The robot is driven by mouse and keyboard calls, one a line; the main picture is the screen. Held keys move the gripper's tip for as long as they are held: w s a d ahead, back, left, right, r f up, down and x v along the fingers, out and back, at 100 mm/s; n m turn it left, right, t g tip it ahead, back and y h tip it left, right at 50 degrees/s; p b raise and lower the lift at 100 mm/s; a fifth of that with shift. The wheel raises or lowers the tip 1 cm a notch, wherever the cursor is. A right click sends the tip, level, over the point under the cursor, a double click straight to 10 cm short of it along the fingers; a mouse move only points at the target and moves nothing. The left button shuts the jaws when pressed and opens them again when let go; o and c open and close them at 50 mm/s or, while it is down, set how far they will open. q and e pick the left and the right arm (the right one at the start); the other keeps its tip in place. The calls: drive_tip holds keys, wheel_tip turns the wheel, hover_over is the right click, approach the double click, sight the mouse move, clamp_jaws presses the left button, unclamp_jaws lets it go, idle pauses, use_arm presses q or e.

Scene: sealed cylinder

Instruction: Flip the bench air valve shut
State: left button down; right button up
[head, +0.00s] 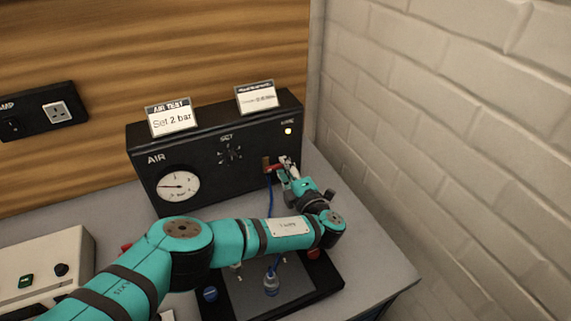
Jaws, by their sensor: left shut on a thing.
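The black air panel (215,150) stands at the back of the bench, with a round gauge (179,186) at its lower left. The bench air valve (274,168) is at the panel's lower right, with a small red lever. My left gripper (284,166) is at this valve and shut on the lever, which its fingers partly cover. The lever's exact angle is hard to tell. A blue hose (270,196) hangs below the valve. My right gripper is not in view.
A dark fixture (325,283) with a clear fitting (271,283) stands in front, partly under my left arm. A beige box (45,265) stands at the left. Two cards (171,118) stand on the panel. A brick wall (450,130) bounds the right side.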

use_arm(q)
drive_tip(key=shift+f, duration=0.15)
drive_tip(key=c, duration=1.3)
unclamp_jaws()
drive_tip(key=shift+s, duration=0.1)
drive_tip(key=v, duration=1.2)
